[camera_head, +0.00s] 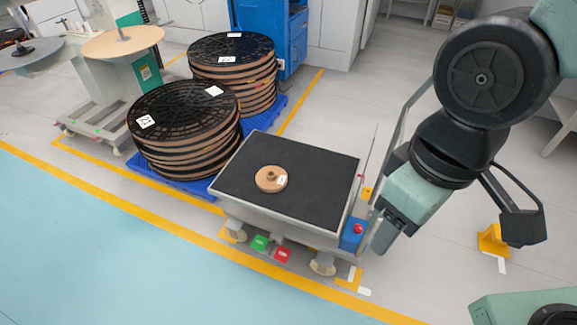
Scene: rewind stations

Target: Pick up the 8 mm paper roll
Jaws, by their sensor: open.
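A small flat tan paper roll (265,184) lies on the black top of a wheeled cart (315,185), left of the middle of the top. It has a small core piece at its centre and a white label too small to read. No width marking is legible, so I cannot tell whether it is the 8 mm roll. My gripper (393,232) points down at the end of my arm, just beyond the cart's right edge. It is well apart from the roll. Its jaws are seen edge-on and small, with nothing visible between them.
Stacks of large black-topped reels (185,110) stand on blue pallets (262,118) left of and behind the cart. A rewind machine (125,42) is at the far left. A blue box with a red button (353,233) sits at the cart's right corner. Blue floor (100,245) in front is clear.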

